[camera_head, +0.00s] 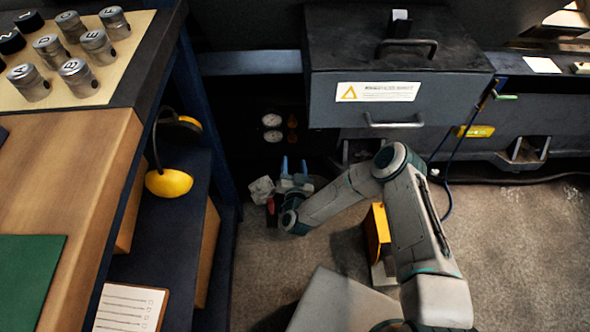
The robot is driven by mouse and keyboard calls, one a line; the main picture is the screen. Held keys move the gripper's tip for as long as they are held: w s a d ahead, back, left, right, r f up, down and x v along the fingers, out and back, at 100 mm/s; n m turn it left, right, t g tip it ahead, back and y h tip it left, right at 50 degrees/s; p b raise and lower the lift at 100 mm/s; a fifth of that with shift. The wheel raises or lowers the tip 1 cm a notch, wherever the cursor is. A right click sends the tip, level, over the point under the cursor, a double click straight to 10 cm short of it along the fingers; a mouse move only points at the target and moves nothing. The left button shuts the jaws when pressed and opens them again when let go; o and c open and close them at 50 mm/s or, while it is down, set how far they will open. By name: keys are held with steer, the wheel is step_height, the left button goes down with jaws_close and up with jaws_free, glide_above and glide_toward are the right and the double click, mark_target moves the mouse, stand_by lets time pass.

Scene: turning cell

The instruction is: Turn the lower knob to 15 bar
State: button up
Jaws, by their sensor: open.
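Two small round white gauges sit one above the other on the dark panel under the machine: the upper gauge (271,119) and the lower gauge (272,135). The needles and scale marks are too small to read. My gripper (294,165) has blue fingertips, is open and shows just below the lower knob in the picture. Nothing shows between the fingers. I cannot tell how far the fingertips are from the panel.
A grey machine box (395,75) with handles overhangs right of the gauges. A workbench (75,165) with marked metal cylinders stands left; yellow ear defenders (170,183) lie on its shelf. A crumpled light item (261,190) is beside my gripper.

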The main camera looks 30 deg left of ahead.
steer(key=shift+v, duration=1.7)
steer(key=shift+w, duration=0.1)
